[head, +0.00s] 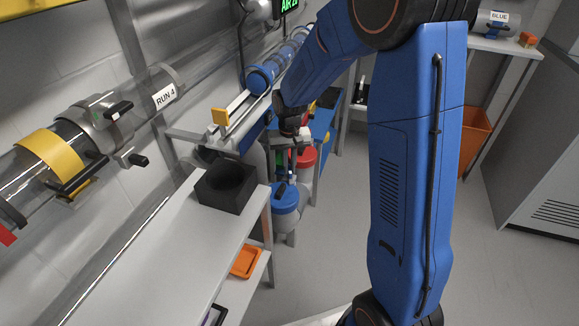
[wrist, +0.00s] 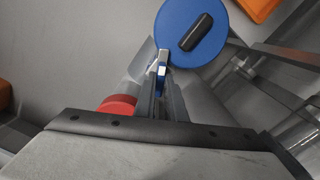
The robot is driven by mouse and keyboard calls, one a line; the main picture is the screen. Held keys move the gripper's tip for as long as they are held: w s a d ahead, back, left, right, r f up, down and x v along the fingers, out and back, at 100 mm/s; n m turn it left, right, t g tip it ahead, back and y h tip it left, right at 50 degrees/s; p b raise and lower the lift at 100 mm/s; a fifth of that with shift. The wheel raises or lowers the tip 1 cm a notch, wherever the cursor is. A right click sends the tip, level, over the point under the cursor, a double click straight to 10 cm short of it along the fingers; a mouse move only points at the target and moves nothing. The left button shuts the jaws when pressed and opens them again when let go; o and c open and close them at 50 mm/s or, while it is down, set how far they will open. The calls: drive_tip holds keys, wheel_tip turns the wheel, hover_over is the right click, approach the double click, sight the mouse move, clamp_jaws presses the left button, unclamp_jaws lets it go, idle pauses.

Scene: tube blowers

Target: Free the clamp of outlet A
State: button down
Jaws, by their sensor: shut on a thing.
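My gripper (wrist: 160,92) points down among the canisters. In the head view my gripper (head: 292,165) is small and partly hidden by my arm. A canister with a blue lid (head: 285,197) stands just in front of it, and that blue lid with its black handle shows in the wrist view (wrist: 185,52). A red lid (head: 304,157) is beside the gripper and also shows in the wrist view (wrist: 117,105). No outlet letter is readable.
A grey bench (head: 150,265) holds a black block with a round hollow (head: 228,188). Clear tubes with a yellow collar (head: 52,160) and a RUN 4 label (head: 165,96) run along the left wall. An orange bin (head: 474,135) stands at the right. The floor between is clear.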

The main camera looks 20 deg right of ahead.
sight(290, 168)
drive_tip(key=n, duration=0.6)
drive_tip(key=shift+n, duration=0.3)
drive_tip(key=n, duration=0.5)
drive_tip(key=shift+n, duration=0.3)
drive_tip(key=c, duration=1.8)
unclamp_jaws()
wheel_tip(290, 168, up, 17)
drive_tip(key=shift+r, duration=0.2)
